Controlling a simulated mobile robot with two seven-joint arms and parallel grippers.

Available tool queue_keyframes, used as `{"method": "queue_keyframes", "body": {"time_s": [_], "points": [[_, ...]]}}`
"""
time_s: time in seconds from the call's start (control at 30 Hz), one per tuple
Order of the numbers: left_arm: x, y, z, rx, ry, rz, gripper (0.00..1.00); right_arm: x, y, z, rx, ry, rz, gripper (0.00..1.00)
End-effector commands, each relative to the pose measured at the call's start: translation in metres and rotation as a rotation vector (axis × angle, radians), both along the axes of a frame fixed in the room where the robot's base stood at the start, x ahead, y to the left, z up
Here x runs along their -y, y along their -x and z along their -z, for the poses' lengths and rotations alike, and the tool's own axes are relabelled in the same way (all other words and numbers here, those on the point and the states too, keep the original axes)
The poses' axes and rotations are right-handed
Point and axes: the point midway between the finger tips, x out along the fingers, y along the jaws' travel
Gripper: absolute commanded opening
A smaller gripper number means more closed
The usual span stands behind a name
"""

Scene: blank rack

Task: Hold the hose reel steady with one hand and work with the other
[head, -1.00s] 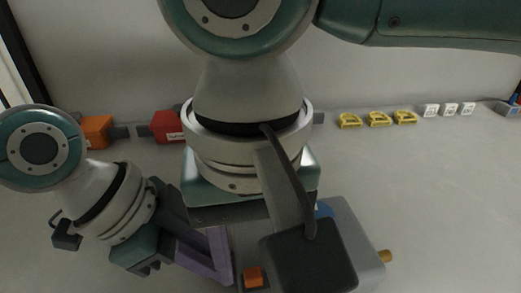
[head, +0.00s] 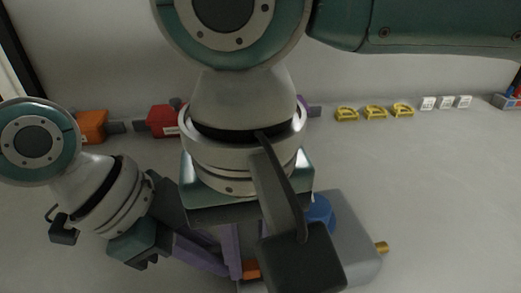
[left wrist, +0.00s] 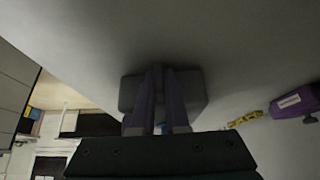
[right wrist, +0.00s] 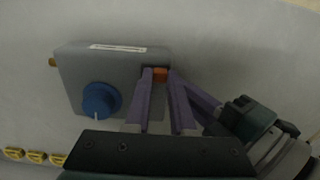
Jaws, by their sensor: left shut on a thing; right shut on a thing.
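The hose reel shows as a grey box (head: 352,235) with a blue knob (head: 320,210), a brass fitting (head: 382,247) and a small orange piece (head: 251,270). In the right wrist view the box (right wrist: 130,70) carries a white label, the knob (right wrist: 100,100) faces me, and my right gripper (right wrist: 159,75) is shut on the orange piece (right wrist: 160,72) at its edge. My left gripper (left wrist: 162,75) is shut at the box (left wrist: 195,88) from the side; its fingers (right wrist: 195,97) come in close beside the right ones. Exactly what its tips grip is hidden.
Along the wall stand an orange object (head: 92,126), a red one (head: 163,121), a purple one (left wrist: 293,101), several yellow pieces (head: 375,113), several white tags (head: 445,103) and a small bin (head: 506,101). The surface right of the box is clear.

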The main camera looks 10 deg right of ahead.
Motion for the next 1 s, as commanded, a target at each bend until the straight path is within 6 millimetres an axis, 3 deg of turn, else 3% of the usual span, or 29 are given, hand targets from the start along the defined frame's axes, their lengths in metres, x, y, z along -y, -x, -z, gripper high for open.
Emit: {"method": "queue_keyframes", "body": {"time_s": [1.0], "points": [[-0.001,0.000,0.001,-0.001,-0.002,0.000,0.00,0.012,-0.001,0.000,0.001,0.001,0.001,0.00]]}}
